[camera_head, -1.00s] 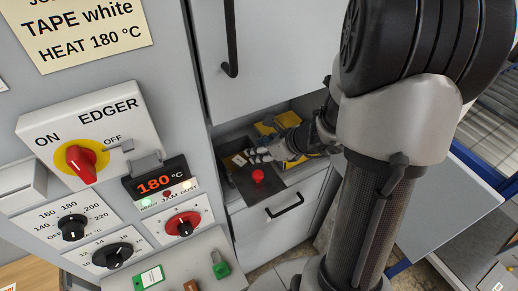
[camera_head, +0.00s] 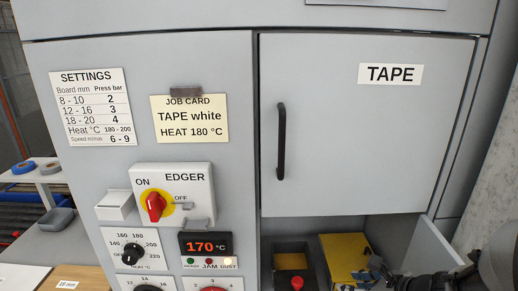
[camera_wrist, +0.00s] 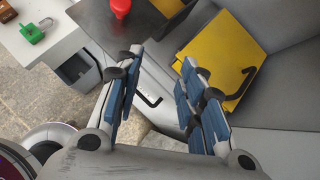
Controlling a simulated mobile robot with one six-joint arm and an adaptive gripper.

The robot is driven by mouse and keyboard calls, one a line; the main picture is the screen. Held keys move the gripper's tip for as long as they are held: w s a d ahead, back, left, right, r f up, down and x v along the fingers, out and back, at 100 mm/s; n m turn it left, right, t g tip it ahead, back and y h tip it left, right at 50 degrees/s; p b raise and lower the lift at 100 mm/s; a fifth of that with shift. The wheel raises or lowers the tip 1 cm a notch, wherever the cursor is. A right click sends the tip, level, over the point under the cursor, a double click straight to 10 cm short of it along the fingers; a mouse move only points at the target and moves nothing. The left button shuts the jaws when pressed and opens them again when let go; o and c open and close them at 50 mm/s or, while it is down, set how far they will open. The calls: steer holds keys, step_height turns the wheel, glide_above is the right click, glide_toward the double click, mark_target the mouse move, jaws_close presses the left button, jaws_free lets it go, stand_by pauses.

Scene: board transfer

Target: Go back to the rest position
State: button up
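My gripper (camera_wrist: 155,90) is open and empty in the wrist view, its two blue-padded fingers apart. Between and beyond them are the floor and a black handle. In the head view my gripper (camera_head: 372,278) is at the lower right, in front of the open bay under the TAPE door, partly cut off by the frame. My arm (camera_head: 440,284) runs in from the right edge.
The grey edger panel carries a red switch (camera_head: 155,206) and a display (camera_head: 206,244) reading 170 °C. The TAPE door (camera_head: 360,130) is shut. A yellow piece (camera_head: 345,255) and a red button (camera_head: 297,283) are in the bay.

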steer(key=s+a+r+n+g, duration=0.2)
steer(key=s+a+r+n, duration=0.2)
steer(key=a+n, duration=0.4)
steer(key=s+a+r+n+g, duration=0.1)
steer(key=s+a+r+n, duration=0.35)
steer(key=a+n, duration=0.3)
steer(key=s+d+r+n+h, duration=0.2)
steer(key=s+n, duration=0.3)
steer(key=n, duration=0.1)
steer(key=s+d+r+n+h, duration=0.2)
steer(key=s+n, duration=0.4)
steer(key=n, duration=0.1)
steer(key=shift+g, duration=0.3)
steer(key=shift+a+n, duration=0.15)
steer(key=shift+n, duration=0.2)
